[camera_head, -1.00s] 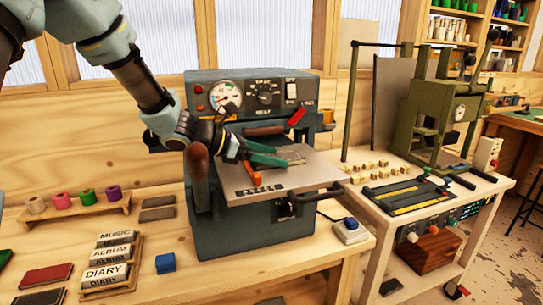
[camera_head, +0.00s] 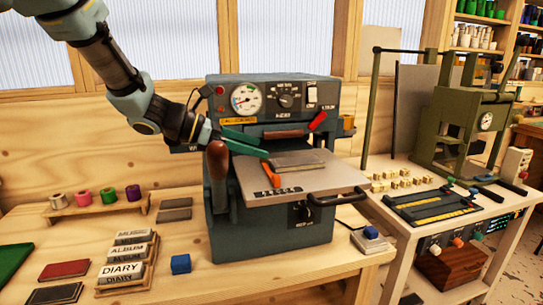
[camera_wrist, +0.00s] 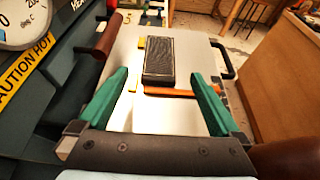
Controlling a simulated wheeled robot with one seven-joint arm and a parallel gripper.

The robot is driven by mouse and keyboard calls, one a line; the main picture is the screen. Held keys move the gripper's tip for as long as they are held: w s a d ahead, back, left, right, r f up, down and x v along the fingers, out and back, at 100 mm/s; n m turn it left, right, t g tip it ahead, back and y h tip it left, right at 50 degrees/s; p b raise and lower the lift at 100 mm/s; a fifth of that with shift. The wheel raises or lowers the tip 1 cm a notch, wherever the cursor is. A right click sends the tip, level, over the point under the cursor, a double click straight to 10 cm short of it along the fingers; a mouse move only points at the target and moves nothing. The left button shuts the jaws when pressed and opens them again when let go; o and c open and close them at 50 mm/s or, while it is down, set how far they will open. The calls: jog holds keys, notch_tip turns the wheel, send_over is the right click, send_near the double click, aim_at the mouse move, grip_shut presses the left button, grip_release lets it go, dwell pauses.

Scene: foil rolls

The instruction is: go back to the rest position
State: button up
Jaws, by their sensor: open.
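My gripper (camera_head: 245,142) is open and empty, with green fingers, held above the left part of the press's pulled-out plate (camera_head: 285,184). In the wrist view my gripper's fingers (camera_wrist: 160,100) are spread wide over the pale plate (camera_wrist: 135,117). A dark flat block (camera_head: 297,162) lies on the plate beyond the fingertips; it also shows in the wrist view (camera_wrist: 160,60). An orange bar (camera_head: 271,174) lies beside the block. Nothing is between the fingers.
The grey press (camera_head: 270,240) has a dial and a brown-handled lever (camera_head: 217,168) close to my gripper. Foil rolls (camera_head: 108,196) stand on a rack at left.

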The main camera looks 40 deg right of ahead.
jog(key=shift+v, duration=0.85)
